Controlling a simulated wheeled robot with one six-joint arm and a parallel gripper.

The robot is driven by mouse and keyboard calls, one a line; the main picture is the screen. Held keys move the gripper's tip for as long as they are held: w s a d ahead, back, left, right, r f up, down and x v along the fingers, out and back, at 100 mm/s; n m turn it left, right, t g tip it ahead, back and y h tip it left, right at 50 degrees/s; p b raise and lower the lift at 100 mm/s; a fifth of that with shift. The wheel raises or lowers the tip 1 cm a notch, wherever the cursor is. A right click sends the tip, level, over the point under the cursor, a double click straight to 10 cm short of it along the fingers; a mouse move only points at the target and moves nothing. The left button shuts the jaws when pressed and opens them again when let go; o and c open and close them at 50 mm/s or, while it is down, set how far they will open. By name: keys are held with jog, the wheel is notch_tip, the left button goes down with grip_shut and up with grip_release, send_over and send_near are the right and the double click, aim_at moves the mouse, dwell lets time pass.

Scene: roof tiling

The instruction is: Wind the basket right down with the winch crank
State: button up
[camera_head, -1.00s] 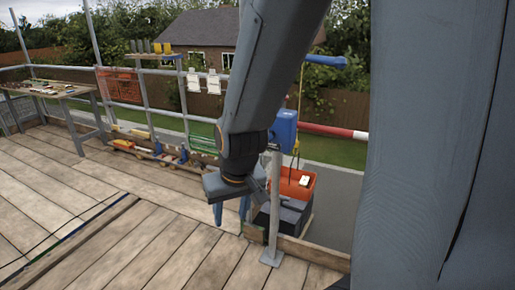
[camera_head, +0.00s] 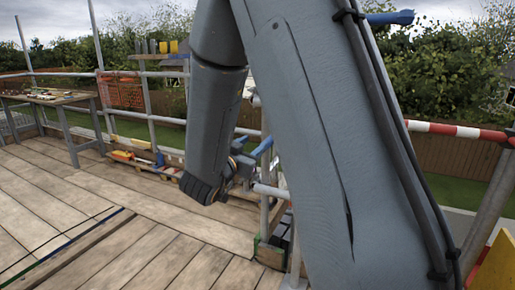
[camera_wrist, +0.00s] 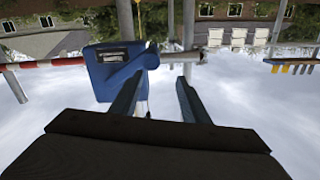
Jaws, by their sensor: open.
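The winch (camera_wrist: 105,75) is a blue box at centre left of the wrist view. A short grey bar (camera_wrist: 177,58), which looks like its crank, sticks out to the right of it. My gripper (camera_wrist: 161,76) is open, with its two blue fingers pointing toward this bar; I cannot tell whether they touch it. In the head view my gripper (camera_head: 254,150) is beside the guard rail, with its fingers pointing up and right. My arm hides the winch there. A blue hoist arm end (camera_head: 390,18) shows above my arm. The basket is hidden in both current views.
A workbench (camera_head: 62,99) stands at the far left of the deck. An orange net panel (camera_head: 122,93) hangs on the rail. A red-and-white rail (camera_head: 458,130) runs at the right.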

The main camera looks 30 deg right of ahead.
jog(key=shift+f+x, duration=0.2)
jog(key=shift+x, duration=4)
jog(key=shift+s+d, duration=0.15)
jog(key=shift+s, duration=0.05)
jog(key=c, duration=0.9)
grip_shut()
jog(key=shift+c, duration=0.5)
grip_release()
